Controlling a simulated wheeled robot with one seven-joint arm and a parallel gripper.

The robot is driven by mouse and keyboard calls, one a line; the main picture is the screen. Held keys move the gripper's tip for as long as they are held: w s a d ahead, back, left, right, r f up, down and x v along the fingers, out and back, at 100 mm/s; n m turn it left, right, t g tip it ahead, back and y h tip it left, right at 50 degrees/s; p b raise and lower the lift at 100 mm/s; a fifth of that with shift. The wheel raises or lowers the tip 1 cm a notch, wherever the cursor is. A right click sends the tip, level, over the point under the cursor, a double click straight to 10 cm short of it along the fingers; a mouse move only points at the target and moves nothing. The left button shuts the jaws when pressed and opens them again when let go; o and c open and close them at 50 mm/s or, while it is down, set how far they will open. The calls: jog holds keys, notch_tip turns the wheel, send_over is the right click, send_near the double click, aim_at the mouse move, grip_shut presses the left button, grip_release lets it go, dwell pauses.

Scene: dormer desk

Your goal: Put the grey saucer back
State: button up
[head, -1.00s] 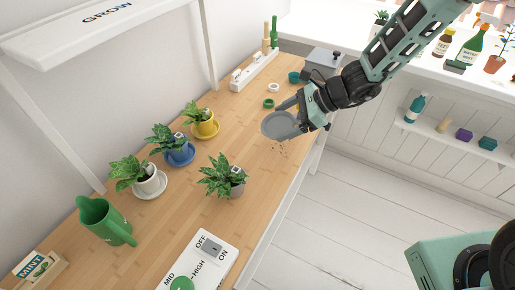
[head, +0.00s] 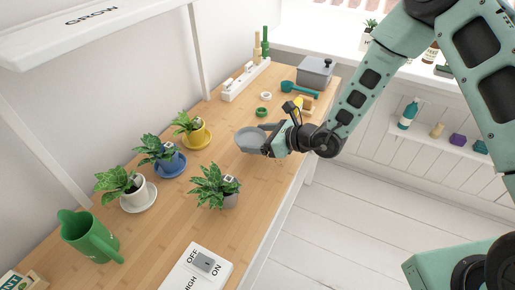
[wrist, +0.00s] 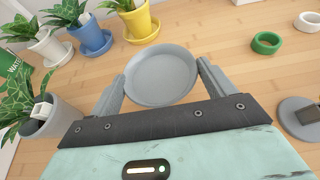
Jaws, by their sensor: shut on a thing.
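The grey saucer (head: 249,137) is a shallow round dish, roughly level over the wooden desk. It also shows in the wrist view (wrist: 160,76). My gripper (head: 266,147) is shut on it, with one finger on each side of its rim in the wrist view (wrist: 160,88). I cannot tell its exact height above the desk. A leafy plant in a grey pot (head: 230,201) stands directly on the desk, nearer the front; in the wrist view its pot (wrist: 62,117) is at the left.
Plants in yellow (head: 199,138), blue (head: 173,165) and white (head: 136,198) pots stand on matching saucers along the left. A green watering can (head: 88,238) and a switch box (head: 196,270) are in front. Green (head: 261,112) and white (head: 266,96) rings lie behind the saucer. Bare desk lies between saucer and grey pot.

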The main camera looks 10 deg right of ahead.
jog(key=shift+f, duration=2.15)
jog(key=shift+f, duration=0.25)
jog(key=o, duration=0.9)
jog(key=shift+r, duration=0.1)
jog(key=shift+r, duration=0.1)
